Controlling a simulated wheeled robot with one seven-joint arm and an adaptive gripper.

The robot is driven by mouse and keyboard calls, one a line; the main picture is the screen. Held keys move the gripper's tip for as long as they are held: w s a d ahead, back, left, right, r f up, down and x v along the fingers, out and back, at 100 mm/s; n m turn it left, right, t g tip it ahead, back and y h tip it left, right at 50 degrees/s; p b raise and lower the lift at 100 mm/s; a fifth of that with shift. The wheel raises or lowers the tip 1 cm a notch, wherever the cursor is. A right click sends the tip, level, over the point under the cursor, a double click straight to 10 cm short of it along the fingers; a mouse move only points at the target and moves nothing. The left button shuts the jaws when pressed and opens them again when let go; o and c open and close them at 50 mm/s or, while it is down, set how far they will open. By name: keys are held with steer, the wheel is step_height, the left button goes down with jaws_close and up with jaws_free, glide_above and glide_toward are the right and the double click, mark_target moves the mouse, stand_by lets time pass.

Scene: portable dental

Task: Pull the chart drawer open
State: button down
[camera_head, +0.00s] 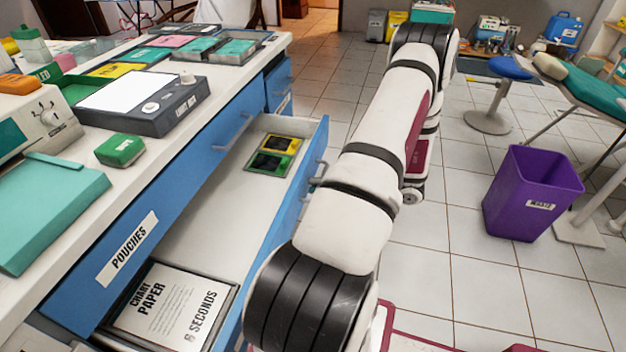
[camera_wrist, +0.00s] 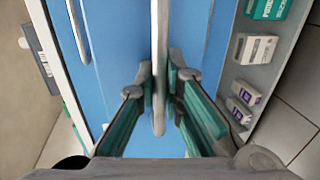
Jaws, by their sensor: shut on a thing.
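In the head view, a drawer (camera_head: 204,219) stands pulled out below the blue front labelled "POUCHES". A block marked "CHART PAPER" (camera_head: 172,307) lies at its near end. Its front carries a grey handle (camera_head: 318,172), and my arm covers part of that front. My gripper does not show in the head view. In the wrist view, my gripper (camera_wrist: 163,92) has its fingers closed on both sides of a grey bar handle (camera_wrist: 158,112) against a blue drawer front (camera_wrist: 118,45). I cannot read a label on that front.
The counter bears a light box (camera_head: 140,100) and a green box (camera_head: 120,150). A purple waste bin (camera_head: 530,195) stands on the tiled floor, right of my arm. In the wrist view, small boxes lie in a grey tray or shelf (camera_wrist: 262,78) at right.

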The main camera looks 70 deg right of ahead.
steer(key=shift+s, duration=0.45)
steer(key=c, duration=1.7)
jaws_free()
steer(key=v, duration=1.2)
